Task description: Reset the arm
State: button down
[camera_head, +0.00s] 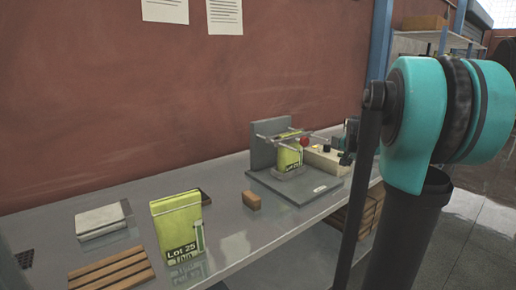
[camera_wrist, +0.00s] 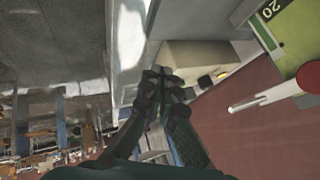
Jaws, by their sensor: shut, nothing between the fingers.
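My gripper (camera_wrist: 163,80) shows in the wrist view with its dark fingers together and nothing between them. In the head view my gripper (camera_head: 347,157) is a small dark shape at the right end of the bench, largely hidden behind my teal and black arm. It is apart from the green pouch (camera_head: 289,156), which stands in the powder filler (camera_head: 262,150). The wrist view shows the filler's beige box (camera_wrist: 190,60) beyond the fingers, and part of the green pouch (camera_wrist: 300,35) at the upper right.
The grey bench (camera_head: 235,232) runs along a red wall. On it stand a green "Lot 25" pouch (camera_head: 178,228), a small brown block (camera_head: 251,200), a wooden slatted rack (camera_head: 112,272) and a pale flat stack (camera_head: 101,221). A blue post (camera_head: 379,40) rises behind my arm.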

jog(key=s+a+f+n+g, duration=0.1)
jog(key=s+a+f+n, duration=0.2)
jog(key=s, duration=0.8)
jog(key=s+a+f+n+g+y, duration=0.1)
jog(key=s+a+f+n, duration=0.3)
jog(key=s+a+f, duration=0.4)
jog(key=s+a+f+n+g+y, duration=0.1)
jog(key=s+a+f, duration=0.4)
jog(key=s+f, duration=0.6)
jog(key=s+n+g, duration=0.1)
jog(key=s+n, duration=0.1)
jog(key=s, duration=0.1)
jog(key=shift+a+f, duration=0.15)
jog(key=shift+f, duration=0.25)
